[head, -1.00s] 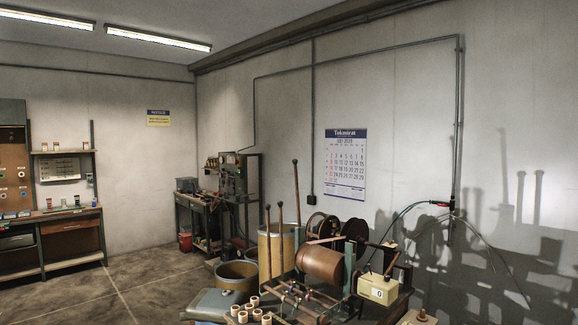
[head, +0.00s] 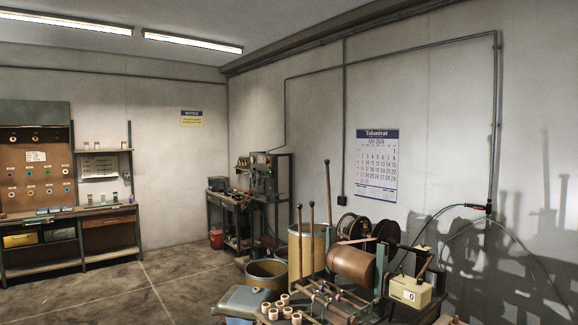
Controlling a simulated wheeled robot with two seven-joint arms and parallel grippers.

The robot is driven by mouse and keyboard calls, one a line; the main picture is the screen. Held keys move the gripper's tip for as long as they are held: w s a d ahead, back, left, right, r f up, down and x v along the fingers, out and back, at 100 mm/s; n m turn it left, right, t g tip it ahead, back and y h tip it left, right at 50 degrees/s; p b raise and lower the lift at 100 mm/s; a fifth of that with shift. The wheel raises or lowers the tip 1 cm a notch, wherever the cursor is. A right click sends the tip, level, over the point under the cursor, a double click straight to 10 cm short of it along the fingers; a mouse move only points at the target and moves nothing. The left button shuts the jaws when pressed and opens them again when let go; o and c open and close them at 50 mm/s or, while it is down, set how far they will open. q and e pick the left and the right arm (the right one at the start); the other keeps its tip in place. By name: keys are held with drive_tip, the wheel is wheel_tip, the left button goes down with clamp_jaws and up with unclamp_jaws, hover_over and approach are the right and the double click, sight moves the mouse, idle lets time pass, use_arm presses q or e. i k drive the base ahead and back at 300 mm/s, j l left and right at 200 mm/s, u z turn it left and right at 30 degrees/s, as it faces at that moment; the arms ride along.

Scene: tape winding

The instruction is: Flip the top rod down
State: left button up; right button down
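The winding machine (head: 353,264) stands on the bench at the lower right, with a large copper-brown cylinder. A tall brown rod (head: 328,192) with a rounded top stands upright at its left. Two shorter upright rods (head: 299,240) and (head: 311,238) stand to the left of it. Thin horizontal rods (head: 335,292) run across the machine's front. I cannot tell which rod is the top rod. Neither gripper shows in the head view, so no contact with the rods shows.
A cream counter box (head: 410,291) sits right of the cylinder. Several small tape cores (head: 281,308) stand at the bench's front. Drums (head: 266,274) stand on the left. Cables (head: 440,212) hang on the wall. The floor (head: 150,288) at the left is open.

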sight(326, 161)
drive_tip(key=u, duration=1.65)
drive_tip(key=l+u, duration=0.15)
drive_tip(key=i+l, duration=0.1)
drive_tip(key=l, duration=2.1)
drive_tip(key=i+l, duration=0.15)
drive_tip(key=l, duration=0.95)
drive_tip(key=i+l, duration=0.1)
drive_tip(key=l, duration=0.95)
